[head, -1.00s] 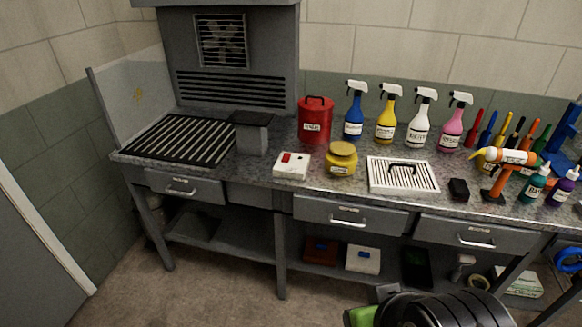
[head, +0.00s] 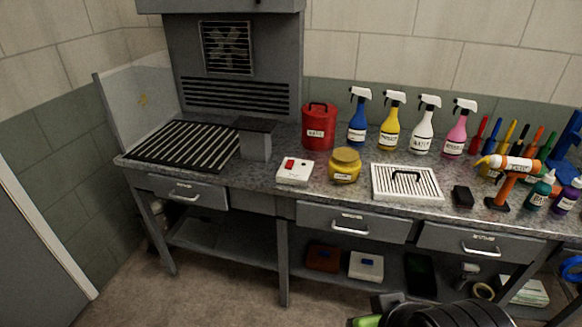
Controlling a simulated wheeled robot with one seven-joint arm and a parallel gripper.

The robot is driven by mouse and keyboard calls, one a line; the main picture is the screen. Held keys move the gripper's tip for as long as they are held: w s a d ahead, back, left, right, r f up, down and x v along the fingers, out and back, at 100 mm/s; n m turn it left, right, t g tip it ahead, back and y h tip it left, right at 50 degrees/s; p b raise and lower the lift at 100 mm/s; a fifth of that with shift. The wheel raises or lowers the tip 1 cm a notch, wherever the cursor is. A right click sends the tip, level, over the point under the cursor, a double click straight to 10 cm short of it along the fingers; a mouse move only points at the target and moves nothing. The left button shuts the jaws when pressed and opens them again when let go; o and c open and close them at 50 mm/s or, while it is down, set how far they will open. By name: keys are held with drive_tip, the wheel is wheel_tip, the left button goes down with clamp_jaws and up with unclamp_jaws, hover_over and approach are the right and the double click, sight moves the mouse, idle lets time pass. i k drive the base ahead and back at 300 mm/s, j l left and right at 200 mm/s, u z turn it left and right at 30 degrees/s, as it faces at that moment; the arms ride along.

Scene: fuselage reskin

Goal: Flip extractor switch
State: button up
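A white switch box (head: 295,172) with a red rocker switch (head: 290,164) lies on the front part of the workbench, left of a yellow jar. I take it for the extractor switch; its rocker position is too small to tell. The extractor hood (head: 235,75) with a fan behind a grille (head: 227,47) and dark slots stands at the back left. A slatted grate (head: 190,144) lies in front of it. Part of my dark arm shows at the bottom edge, right of the middle, in front of the bench. My gripper's fingers are not visible.
A yellow jar (head: 345,166), a red can (head: 318,128) and a white slatted tray (head: 407,183) stand near the switch box. A grey block (head: 256,140) is left of it. Several spray bottles line the back. A clear panel (head: 140,112) bounds the left. Floor in front is free.

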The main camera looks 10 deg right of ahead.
sight(290, 162)
drive_tip(key=i+j+u, duration=0.2)
drive_tip(key=i+u, duration=0.25)
drive_tip(key=i, duration=0.45)
drive_tip(key=i+l+u, duration=0.15)
drive_tip(key=i+u, duration=0.25)
drive_tip(key=i, duration=0.55)
